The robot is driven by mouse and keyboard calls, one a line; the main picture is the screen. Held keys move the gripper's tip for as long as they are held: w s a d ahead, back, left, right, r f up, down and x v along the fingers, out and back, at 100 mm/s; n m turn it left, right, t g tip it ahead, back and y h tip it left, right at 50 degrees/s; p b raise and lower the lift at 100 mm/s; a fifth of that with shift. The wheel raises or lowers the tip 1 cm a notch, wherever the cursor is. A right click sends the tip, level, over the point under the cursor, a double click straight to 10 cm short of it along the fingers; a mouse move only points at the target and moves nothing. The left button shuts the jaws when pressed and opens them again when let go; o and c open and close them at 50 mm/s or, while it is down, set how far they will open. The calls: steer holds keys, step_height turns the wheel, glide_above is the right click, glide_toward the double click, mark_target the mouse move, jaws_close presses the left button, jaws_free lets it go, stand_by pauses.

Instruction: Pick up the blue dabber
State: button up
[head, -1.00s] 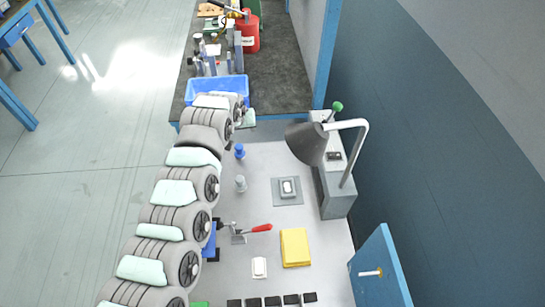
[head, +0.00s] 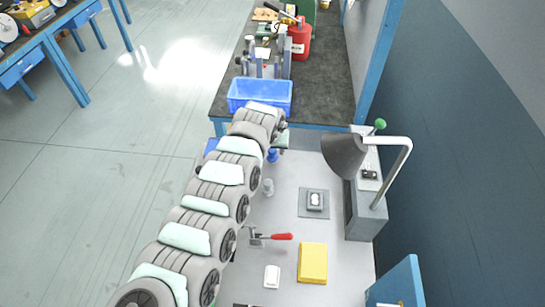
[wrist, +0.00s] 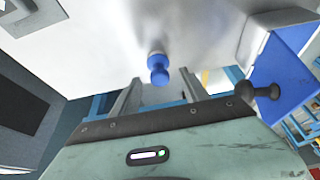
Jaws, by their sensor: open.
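The blue dabber (head: 272,155) stands on the white bench top (head: 285,205) in the head view, close beside the end of my arm and partly hidden by it. In the wrist view the dabber (wrist: 158,68) shows a round blue knob and a pale end, between the two grey fingers in the picture. My gripper (wrist: 160,80) is open, with nothing held. I cannot tell how far the fingertips are from the dabber. In the head view my gripper (head: 283,142) is a small pale-green part just above the dabber, its fingers not clear.
A grey-white dabber-like piece (head: 267,187) stands nearer on the bench. A lamp (head: 345,155) arches over the right side. A grey pad with a white part (head: 314,202), a red-handled clamp (head: 270,237) and a yellow block (head: 313,262) lie nearer. A blue bin (head: 260,96) sits behind.

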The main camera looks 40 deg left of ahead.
mark_target(272, 150)
steer(key=shift+w+b+x, duration=0.2)
steer(key=shift+b+x, duration=0.45)
steer(key=shift+x, duration=1.1)
steer(key=shift+r, duration=0.1)
jaws_close()
